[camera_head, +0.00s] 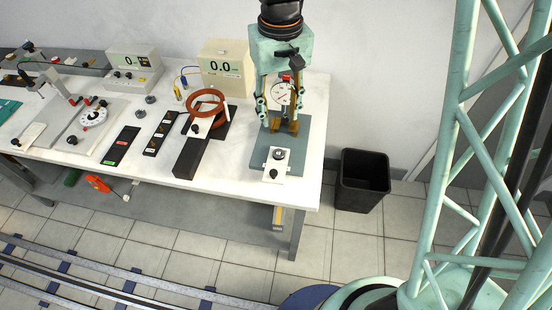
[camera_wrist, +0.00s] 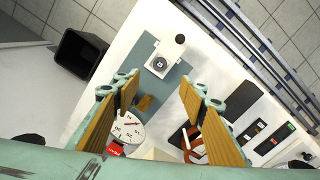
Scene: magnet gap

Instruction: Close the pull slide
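A white slide block (camera_head: 275,166) with a round grey fitting on top and a dark knob (camera_head: 271,174) at its front sits at the front end of a grey-teal baseplate (camera_head: 263,151). In the wrist view the slide block (camera_wrist: 157,66) is beyond my fingertips, with its knob (camera_wrist: 180,38) at the far end. Farther back on the plate are brass-coloured pieces (camera_head: 287,126) and a white dial gauge (camera_head: 281,96). My gripper (camera_head: 280,113) is open and empty at the rear of the plate, its fingers either side of the gauge in the head view. In the wrist view its fingertips (camera_wrist: 158,88) are wide apart.
Left of the plate stand a reddish-brown coil (camera_head: 206,103) and a long dark block (camera_head: 190,158). A cream meter reading 0.0 (camera_head: 227,68) stands behind. A black bin (camera_head: 362,180) is on the floor right of the white bench (camera_head: 233,181).

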